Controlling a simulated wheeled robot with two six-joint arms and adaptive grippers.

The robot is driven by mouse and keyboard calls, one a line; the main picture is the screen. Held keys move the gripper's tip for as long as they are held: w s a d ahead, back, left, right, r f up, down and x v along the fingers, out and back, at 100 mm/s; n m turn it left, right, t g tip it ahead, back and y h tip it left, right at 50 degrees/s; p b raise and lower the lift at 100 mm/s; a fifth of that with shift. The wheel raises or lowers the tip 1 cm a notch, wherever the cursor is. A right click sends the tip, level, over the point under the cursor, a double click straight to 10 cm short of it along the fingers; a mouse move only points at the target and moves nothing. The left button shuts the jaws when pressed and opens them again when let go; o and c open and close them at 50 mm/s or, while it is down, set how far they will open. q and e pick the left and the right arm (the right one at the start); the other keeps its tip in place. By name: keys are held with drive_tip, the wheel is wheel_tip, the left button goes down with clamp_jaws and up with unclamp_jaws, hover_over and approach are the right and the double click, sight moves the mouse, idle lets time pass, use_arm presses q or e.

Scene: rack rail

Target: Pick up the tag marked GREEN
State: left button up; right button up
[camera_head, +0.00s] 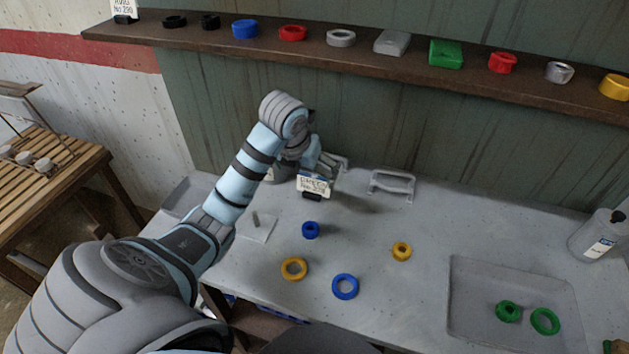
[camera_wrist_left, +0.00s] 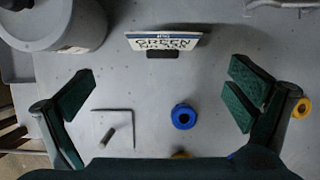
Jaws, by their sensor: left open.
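The tag marked GREEN (camera_head: 314,185) is a small white plate with dark lettering, standing on a black base on the grey worktop. In the left wrist view, the tag (camera_wrist_left: 163,42) stands at the top centre, its black base towards me. My left gripper (camera_wrist_left: 160,95) is open and empty, with its two green-padded fingers wide apart. The tag lies beyond the fingertips, roughly centred between them, not touching. In the head view my left gripper (camera_head: 318,160) is just behind and above the tag, partly hidden by its own wrist. My right gripper is not in view.
Blue rings (camera_head: 345,286) and yellow rings (camera_head: 294,268) lie on the worktop nearer me. A small plate with an upright peg (camera_head: 256,220) stands to the left. A tray (camera_head: 470,320) with green rings, a bottle (camera_head: 597,235) and a grey handle (camera_head: 392,184) are to the right.

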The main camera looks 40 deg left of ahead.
sight(313, 186)
use_arm(q)
drive_tip(key=x, duration=0.1)
drive_tip(key=b+x, duration=0.1)
drive_tip(key=x, duration=0.1)
drive_tip(key=shift+s+d, duration=0.15)
drive_tip(key=shift+s, duration=0.1)
drive_tip(key=x, duration=0.3)
drive_tip(key=w+x, duration=0.1)
drive_tip(key=x, duration=0.3)
drive_tip(key=shift+r+b, duration=0.25)
drive_tip(key=shift+b, duration=0.1)
drive_tip(key=shift+s+f, duration=0.1)
drive_tip(key=c, duration=1.2)
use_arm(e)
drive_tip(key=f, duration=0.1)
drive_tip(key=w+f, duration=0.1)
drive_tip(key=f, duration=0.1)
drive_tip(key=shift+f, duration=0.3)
